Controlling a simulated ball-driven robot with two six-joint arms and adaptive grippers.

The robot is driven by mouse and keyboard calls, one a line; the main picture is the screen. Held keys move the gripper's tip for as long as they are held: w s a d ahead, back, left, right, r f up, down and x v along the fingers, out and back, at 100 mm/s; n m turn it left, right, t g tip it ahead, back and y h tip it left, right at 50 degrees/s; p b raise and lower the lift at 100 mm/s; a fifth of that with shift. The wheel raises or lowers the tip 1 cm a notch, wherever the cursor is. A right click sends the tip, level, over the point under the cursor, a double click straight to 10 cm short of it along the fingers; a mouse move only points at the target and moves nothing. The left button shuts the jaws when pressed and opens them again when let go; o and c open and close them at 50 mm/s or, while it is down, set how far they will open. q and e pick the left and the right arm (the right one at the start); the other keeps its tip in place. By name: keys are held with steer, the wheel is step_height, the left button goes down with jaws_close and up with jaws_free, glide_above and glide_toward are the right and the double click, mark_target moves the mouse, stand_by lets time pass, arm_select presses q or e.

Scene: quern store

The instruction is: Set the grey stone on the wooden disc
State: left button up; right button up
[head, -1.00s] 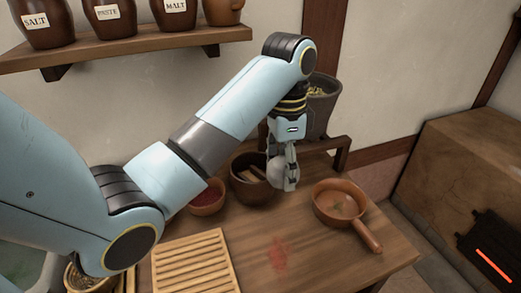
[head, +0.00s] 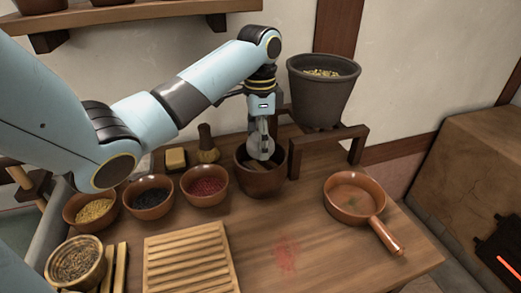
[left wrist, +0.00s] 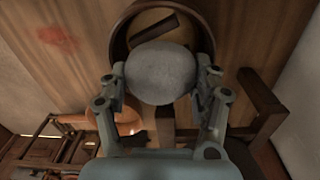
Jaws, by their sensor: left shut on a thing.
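The grey stone (head: 264,150) is round and is held in my left gripper (head: 262,142). In the left wrist view the stone (left wrist: 160,74) sits between the two fingers, which press on its sides. It hangs over the dark brown pot (head: 260,183), at its mouth. The wooden disc (left wrist: 141,23) appears to be the pale round piece inside the pot, with a dark bar across it. The stone hides much of the disc, and I cannot tell whether they touch. My right gripper is not in view.
Bowls of red (head: 205,198), dark (head: 150,212) and yellow (head: 93,222) stuff stand left of the pot. A grey bucket (head: 320,95) stands on a wooden stand behind right. A handled pan (head: 354,207) is at right and a slatted board (head: 188,262) in front.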

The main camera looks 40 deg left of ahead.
arm_select(q)
step_height(320, 180, down, 4)
steer(key=shift+r, duration=0.15)
steer(key=o, duration=1.2)
step_height(320, 180, up, 11)
steer(key=shift+w+a+r+p, duration=0.1)
steer(key=shift+p, duration=0.75)
steer(key=shift+r+p, duration=0.3)
steer(key=shift+r, duration=0.1)
